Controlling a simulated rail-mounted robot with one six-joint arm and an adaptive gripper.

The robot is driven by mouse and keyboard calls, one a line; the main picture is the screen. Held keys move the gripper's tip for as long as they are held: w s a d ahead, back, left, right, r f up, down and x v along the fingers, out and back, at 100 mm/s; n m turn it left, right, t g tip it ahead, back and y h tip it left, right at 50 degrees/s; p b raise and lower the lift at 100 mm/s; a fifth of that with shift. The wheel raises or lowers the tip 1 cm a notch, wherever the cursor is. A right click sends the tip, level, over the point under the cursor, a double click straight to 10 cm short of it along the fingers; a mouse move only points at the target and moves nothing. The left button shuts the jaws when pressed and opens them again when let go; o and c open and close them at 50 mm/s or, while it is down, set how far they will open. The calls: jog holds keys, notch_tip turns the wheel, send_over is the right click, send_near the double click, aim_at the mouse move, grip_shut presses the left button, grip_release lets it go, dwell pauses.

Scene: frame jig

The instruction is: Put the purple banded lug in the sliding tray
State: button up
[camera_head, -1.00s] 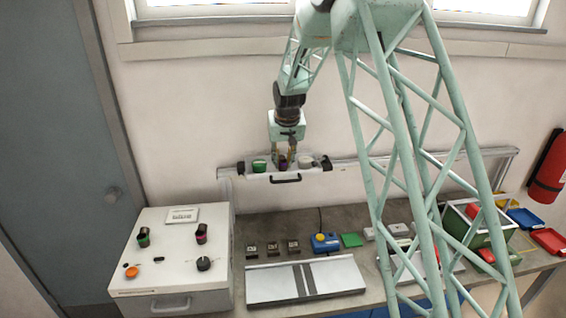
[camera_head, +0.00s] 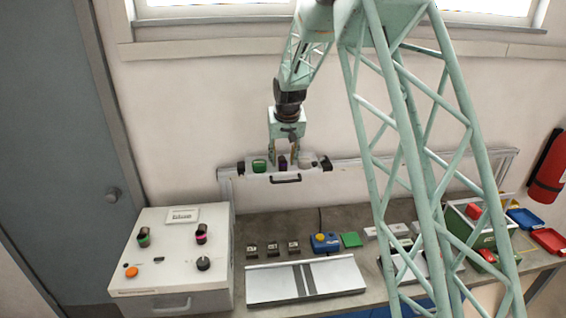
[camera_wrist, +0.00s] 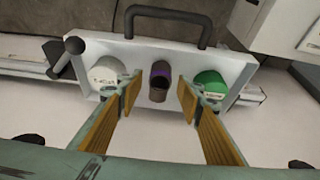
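The purple banded lug (camera_head: 283,161) stands in the sliding tray (camera_head: 314,173), between a green cup-like piece (camera_head: 259,166) and a pale round piece (camera_head: 305,163). In the wrist view the lug (camera_wrist: 160,81) is dark with a purple band near its top. It sits in the middle of the white tray (camera_wrist: 105,48), with the white piece (camera_wrist: 106,74) on its left and the green piece (camera_wrist: 208,84) on its right. My gripper (camera_head: 284,154) is over the tray; it is open in the wrist view (camera_wrist: 158,100), its fingers apart on either side of the lug, with clear gaps.
The tray hangs on a wall rail (camera_head: 356,168) and has a black handle (camera_head: 285,179). Below are a white control box (camera_head: 175,258), several small dark blocks, a blue button box (camera_head: 325,243) and a grey sloped plate (camera_head: 330,279). Bins lie at the right.

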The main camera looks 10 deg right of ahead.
jog(key=v, duration=1)
jog(key=shift+r+b, duration=0.25)
jog(key=shift+b, duration=0.15)
jog(key=shift+s+r, duration=0.1)
jog(key=shift+s, duration=0.1)
dwell(0.4)
